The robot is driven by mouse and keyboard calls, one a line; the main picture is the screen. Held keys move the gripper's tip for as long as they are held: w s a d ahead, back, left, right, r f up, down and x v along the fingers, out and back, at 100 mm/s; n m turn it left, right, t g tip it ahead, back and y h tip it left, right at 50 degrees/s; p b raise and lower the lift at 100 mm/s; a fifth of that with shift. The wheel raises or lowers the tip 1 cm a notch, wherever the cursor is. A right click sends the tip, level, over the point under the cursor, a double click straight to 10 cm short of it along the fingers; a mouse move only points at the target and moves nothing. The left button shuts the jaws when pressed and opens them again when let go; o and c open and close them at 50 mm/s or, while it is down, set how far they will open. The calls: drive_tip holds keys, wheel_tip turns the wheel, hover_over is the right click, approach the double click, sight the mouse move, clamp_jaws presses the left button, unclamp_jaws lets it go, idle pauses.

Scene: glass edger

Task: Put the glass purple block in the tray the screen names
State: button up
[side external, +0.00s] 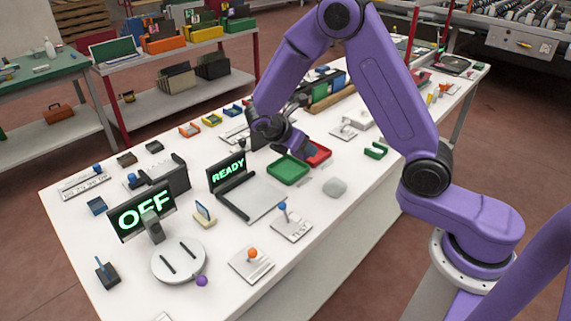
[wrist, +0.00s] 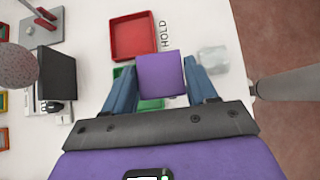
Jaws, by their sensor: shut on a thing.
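My gripper (wrist: 161,82) is shut on the purple block (wrist: 160,72), which sits between its two blue fingers in the wrist view. The red tray (side external: 318,153) stands just behind and right of the green one. In the wrist view the empty red tray (wrist: 134,38) lies beyond the block beside the word HOLD; the green tray (wrist: 151,104) is mostly hidden under block and gripper. A screen (side external: 227,172) reads READY.
Another screen (side external: 147,210) reads OFF behind a round grey plate (side external: 178,261). A grey lump (side external: 335,187) lies right of the green tray. A lever plate marked TEST (side external: 291,225) stands in front. Small colored bins line the table's back edge.

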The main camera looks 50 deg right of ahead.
drive_tip(key=w+f, duration=0.6)
drive_tip(key=shift+d+f, duration=0.2)
drive_tip(key=shift+s+f, duration=0.1)
drive_tip(key=shift+f, duration=1.35)
drive_tip(key=shift+f, duration=0.15)
drive_tip(key=o, duration=1)
drive_tip(key=shift+c, duration=0.2)
